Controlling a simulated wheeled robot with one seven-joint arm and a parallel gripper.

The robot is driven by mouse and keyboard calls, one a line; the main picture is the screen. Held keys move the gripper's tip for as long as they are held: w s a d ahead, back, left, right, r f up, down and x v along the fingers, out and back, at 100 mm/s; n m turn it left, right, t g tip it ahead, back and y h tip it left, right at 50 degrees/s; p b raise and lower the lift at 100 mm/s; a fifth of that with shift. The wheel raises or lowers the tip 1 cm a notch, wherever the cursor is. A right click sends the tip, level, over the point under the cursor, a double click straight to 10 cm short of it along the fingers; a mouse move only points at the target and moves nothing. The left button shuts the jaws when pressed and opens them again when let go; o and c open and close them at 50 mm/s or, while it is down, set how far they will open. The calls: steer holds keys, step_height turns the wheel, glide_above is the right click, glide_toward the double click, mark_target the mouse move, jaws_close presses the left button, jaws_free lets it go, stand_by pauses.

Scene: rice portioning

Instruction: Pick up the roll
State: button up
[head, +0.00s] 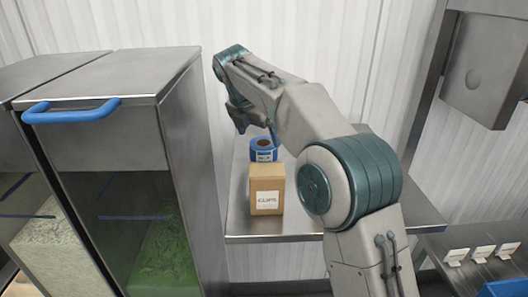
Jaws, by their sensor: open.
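The roll (263,150) is blue with a dark centre and a white label on its side. It sits on the steel counter (243,219), just behind a cardboard box. My gripper (243,122) is just above and to the left of the roll, near it. Its jaws are open, and the fingertips are partly hidden by the dim view and my arm. I cannot tell whether a finger touches the roll.
The cardboard box (267,189) marked "CLIPS" stands in front of the roll. A tall steel bin (125,85) with a blue handle (72,110) and green contents borders the counter on the left. A steel wall box (482,70) hangs at right.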

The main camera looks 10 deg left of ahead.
mark_target(263, 143)
steer(key=shift+d+p+x, duration=0.1)
steer(key=shift+p+x, duration=0.15)
steer(key=shift+x, duration=1.1)
steer(key=shift+d+p+x, duration=0.15)
steer(key=shift+p+x, duration=0.05)
steer(key=shift+x, duration=1.2)
steer(key=shift+w+r, duration=0.15)
steer(key=c, duration=1.1)
